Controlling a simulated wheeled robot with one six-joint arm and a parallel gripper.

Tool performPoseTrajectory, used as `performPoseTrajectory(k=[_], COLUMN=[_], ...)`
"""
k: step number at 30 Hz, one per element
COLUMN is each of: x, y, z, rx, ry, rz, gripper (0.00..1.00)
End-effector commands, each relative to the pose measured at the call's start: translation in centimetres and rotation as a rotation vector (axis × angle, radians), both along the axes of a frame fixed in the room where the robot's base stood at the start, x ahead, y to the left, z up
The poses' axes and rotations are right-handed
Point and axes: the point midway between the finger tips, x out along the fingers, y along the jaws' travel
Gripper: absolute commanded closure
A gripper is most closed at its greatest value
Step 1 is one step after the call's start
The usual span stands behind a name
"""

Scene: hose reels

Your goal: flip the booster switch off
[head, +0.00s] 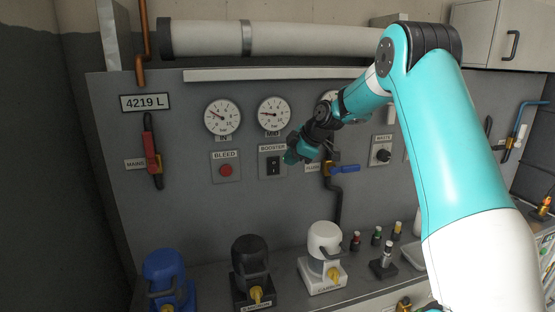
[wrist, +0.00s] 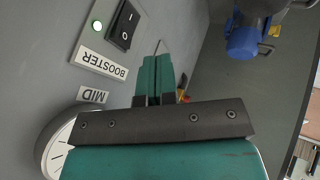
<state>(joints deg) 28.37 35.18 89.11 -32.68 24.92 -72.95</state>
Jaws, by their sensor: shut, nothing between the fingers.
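The booster switch (head: 272,166) is a black rocker on a light plate under the label BOOSTER, on the grey wall panel. I cannot tell for sure which end of the rocker is pressed in. My gripper (head: 289,158) is just right of the switch in the head view. Its teal fingers (wrist: 157,62) are together and empty, apart from the rocker in the wrist view.
The red BLEED button (head: 226,170) is left of the switch. Gauges (head: 273,114) sit above it. A blue-handled valve (head: 344,169) and the WASTE knob (head: 382,155) are to the right. Blue, black and white pumps (head: 323,250) stand on the shelf below.

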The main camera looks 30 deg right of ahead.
Motion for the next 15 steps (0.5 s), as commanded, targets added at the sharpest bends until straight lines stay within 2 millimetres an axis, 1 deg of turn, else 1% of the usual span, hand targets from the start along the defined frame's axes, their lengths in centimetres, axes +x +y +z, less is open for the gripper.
performPoseTrajectory(k=[1, 7, 9, 12, 15], x=[0.7, 3.1, 4.3, 5.5, 6.3], y=[0.4, 1.4, 1.0, 0.6, 0.4], z=[-0.6, -4.0, -3.5, -3.5, -3.5], rx=[0.002, 0.001, -0.001, -0.001, 0.000], ry=[0.005, 0.003, -0.001, -0.001, 0.000], rz=[0.003, 0.002, 0.000, 0.000, 0.000], gripper=[1.00, 1.00, 1.00, 1.00, 1.00])
